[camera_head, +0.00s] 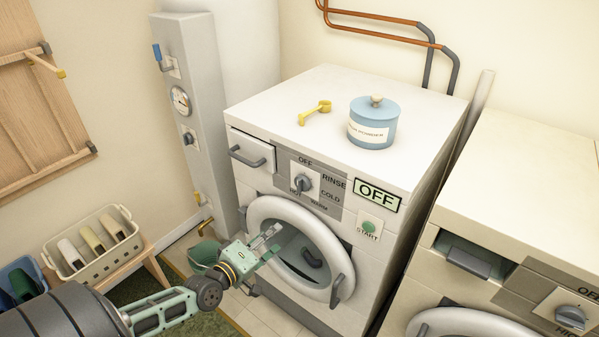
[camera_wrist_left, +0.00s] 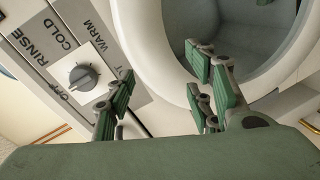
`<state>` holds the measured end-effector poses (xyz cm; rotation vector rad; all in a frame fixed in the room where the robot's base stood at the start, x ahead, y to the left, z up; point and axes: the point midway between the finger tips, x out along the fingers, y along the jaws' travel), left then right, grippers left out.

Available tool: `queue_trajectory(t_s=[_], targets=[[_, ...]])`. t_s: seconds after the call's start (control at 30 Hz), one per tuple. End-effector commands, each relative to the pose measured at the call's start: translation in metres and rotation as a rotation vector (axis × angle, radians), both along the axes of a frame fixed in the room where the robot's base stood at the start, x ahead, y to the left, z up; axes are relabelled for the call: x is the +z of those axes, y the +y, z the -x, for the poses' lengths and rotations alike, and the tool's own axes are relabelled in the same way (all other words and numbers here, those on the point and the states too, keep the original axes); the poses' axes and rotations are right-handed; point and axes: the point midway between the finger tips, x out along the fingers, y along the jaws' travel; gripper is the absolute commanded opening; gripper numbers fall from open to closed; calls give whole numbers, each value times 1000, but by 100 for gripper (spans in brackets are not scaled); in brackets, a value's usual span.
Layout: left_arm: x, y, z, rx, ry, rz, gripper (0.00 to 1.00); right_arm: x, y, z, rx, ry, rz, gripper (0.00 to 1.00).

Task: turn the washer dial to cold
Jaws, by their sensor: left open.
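The washer dial (camera_head: 303,183) is a grey knob on a pale square plate on the white washer's (camera_head: 236,170) front, ringed by the words OFF, RINSE, COLD, WARM and HOT. A display (camera_head: 377,195) beside it reads OFF. In the left wrist view the dial (camera_wrist_left: 84,76) is left of the fingers, its pale mark seemingly toward OFF. My left gripper (camera_head: 272,238) is in front of the round door, below and left of the dial and apart from it. Its fingers (camera_wrist_left: 160,82) are spread with nothing between them. My right gripper is not in view.
A green START button (camera_head: 369,226) is right of the dial. The door ring (camera_head: 262,208) and drawer handle (camera_head: 248,157) stick out nearby. A blue powder jar (camera_head: 373,125) and yellow scoop (camera_head: 315,112) sit on top. A second machine (camera_head: 520,190) stands at right.

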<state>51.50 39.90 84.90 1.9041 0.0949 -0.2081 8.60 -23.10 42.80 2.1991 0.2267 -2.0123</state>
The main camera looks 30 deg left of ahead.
Motion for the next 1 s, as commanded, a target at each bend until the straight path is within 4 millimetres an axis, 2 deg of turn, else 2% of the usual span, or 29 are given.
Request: queue_trajectory(t_s=[0.03,0.1,0.23,0.37,0.8,1.0], targets=[[44,-4,-8,-4,-51,81,49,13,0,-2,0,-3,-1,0],[84,-9,-15,-4,-106,191,49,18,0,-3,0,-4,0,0],[125,-16,-21,-9,-159,315,49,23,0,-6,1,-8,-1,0],[134,-18,-29,-9,-173,352,49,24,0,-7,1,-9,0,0],[133,-22,-86,-8,-173,346,49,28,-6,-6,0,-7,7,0],[132,-23,-99,-8,-171,346,49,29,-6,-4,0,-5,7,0]])
